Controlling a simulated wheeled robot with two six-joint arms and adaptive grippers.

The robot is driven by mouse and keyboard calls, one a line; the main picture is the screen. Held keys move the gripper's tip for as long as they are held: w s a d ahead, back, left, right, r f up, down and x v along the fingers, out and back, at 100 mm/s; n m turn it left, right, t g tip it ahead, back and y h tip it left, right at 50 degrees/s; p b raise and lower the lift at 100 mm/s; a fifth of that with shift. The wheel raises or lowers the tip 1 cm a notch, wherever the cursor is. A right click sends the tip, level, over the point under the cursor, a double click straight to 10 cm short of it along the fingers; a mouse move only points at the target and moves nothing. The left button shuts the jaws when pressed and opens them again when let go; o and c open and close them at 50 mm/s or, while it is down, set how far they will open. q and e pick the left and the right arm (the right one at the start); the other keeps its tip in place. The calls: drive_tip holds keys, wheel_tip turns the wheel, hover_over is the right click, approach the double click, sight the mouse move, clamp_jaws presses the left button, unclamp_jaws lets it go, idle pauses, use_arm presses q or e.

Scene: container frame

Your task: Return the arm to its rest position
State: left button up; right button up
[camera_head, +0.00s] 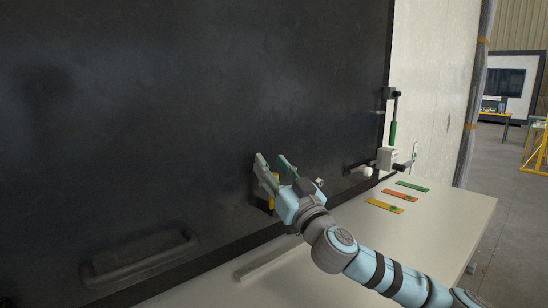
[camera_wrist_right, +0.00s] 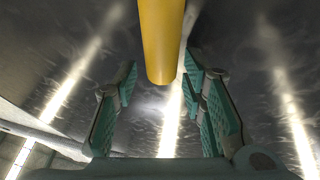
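My right arm (camera_head: 370,266) comes in from the lower right of the head view. Its gripper (camera_head: 274,162) is held up in front of the dark panel, above the white table. The fingers stand apart with a gap between them. In the right wrist view the green-padded fingers (camera_wrist_right: 165,100) are spread, with nothing gripped between them. A yellow bar (camera_wrist_right: 162,40) hangs in at the top of that view, between or beyond the fingertips; its depth is unclear. A bit of yellow (camera_head: 271,190) also shows behind the gripper in the head view. My left gripper is not in view.
The dark panel (camera_head: 180,90) fills the left, with a handle (camera_head: 140,262) low on it. A green-handled latch (camera_head: 393,132) is at its right edge. Green, orange and yellow strips (camera_head: 384,205) lie on the white table (camera_head: 440,225). Open floor (camera_head: 505,190) lies at right.

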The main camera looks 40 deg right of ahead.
wheel_tip(320, 180, up, 5)
drive_tip(key=shift+r, duration=0.1)
drive_tip(key=shift+d, duration=0.1)
idle(0.5)
